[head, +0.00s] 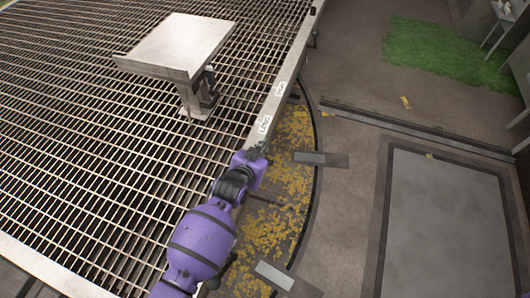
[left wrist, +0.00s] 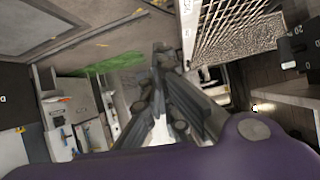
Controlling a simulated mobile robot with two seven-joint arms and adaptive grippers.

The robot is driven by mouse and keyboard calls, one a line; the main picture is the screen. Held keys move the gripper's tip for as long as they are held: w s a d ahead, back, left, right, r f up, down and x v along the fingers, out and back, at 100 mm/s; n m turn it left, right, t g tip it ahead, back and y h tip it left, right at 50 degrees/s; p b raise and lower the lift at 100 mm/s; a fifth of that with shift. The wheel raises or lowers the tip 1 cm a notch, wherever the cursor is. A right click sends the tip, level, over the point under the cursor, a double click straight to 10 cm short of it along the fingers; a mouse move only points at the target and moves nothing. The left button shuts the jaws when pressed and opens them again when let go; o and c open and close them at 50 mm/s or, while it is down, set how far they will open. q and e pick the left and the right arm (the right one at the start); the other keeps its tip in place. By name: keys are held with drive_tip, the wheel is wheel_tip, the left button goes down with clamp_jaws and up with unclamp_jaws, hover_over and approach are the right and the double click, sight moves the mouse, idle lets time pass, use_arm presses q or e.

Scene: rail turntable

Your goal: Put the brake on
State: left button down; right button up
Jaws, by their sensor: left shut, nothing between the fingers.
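My left gripper (head: 257,150) is at this edge beam, near a label, at the end of my purple arm. It is shut and empty. In the left wrist view its dark fingers (left wrist: 160,60) point away beside the grating. I cannot make out a brake handle for certain. A thin dark bar (head: 268,202) shows beside my wrist, but I cannot tell what it is. My right gripper is out of view.
A post with a flat pale plate (head: 180,45) stands on the deck. A yellow-worn curved strip (head: 290,160) runs beside the edge, with flat metal pieces (head: 310,157) across its rim. A grey floor panel (head: 445,220) and green patch (head: 435,50) lie right.

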use_arm(q)
drive_tip(key=b+x, duration=0.3)
drive_tip(key=x, duration=0.7)
drive_tip(key=shift+s+a+f, duration=0.4)
drive_tip(key=shift+s+f, duration=0.15)
drive_tip(key=shift+s, duration=0.3)
drive_tip(key=shift+s+a+f, duration=0.35)
drive_tip(key=shift+s+f, duration=0.2)
drive_tip(key=shift+s, duration=0.25)
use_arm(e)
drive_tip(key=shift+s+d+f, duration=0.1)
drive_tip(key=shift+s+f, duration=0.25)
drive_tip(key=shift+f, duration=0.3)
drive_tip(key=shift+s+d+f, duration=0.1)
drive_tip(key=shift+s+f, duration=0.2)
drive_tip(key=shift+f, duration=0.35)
use_arm(q)
drive_tip(key=shift+s, duration=0.1)
